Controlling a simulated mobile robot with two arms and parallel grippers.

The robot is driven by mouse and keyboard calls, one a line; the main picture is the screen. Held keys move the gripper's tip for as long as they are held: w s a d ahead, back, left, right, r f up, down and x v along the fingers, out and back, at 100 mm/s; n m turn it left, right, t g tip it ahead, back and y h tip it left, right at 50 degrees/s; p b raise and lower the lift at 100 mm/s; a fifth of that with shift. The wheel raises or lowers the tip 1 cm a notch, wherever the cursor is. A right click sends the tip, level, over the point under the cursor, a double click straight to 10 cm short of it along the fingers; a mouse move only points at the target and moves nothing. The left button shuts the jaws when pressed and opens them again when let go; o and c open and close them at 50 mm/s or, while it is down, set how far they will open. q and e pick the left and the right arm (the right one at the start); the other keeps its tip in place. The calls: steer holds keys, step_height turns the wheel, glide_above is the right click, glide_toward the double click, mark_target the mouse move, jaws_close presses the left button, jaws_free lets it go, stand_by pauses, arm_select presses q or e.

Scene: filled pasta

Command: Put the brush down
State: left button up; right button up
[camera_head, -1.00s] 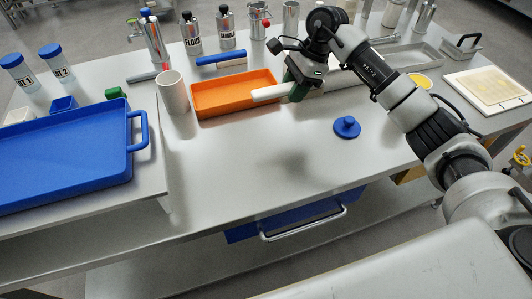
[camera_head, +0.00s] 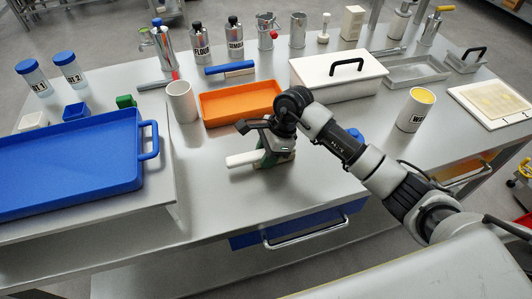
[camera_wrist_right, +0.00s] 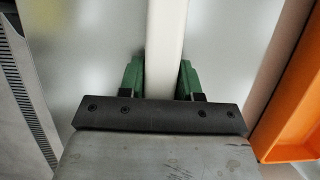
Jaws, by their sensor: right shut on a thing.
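My right gripper (camera_head: 270,155) is shut on a smooth pale bar, which I take to be the brush (camera_head: 243,159). The bar sticks out to the left of the fingers, low over the bare table in front of the orange tray. I cannot tell whether it touches the table. In the right wrist view the brush (camera_wrist_right: 166,45) runs between the two green fingers (camera_wrist_right: 162,80). No bristles show. My left gripper is not in view.
The orange tray (camera_head: 205,105) stands behind the brush, with a white cup (camera_head: 182,103) at its left. A white lidded box (camera_head: 305,73) is behind my right arm. A blue tray (camera_head: 152,128) is on the left. The table front (camera_head: 215,195) is clear.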

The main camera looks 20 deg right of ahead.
steer(key=shift+f, duration=0.35)
steer(key=o, duration=0.9)
steer(key=shift+r, duration=0.25)
steer(key=v, duration=1.1)
steer(key=shift+d+r+b, duration=0.2)
steer(key=shift+r+b, duration=0.1)
steer(key=shift+r, duration=0.05)
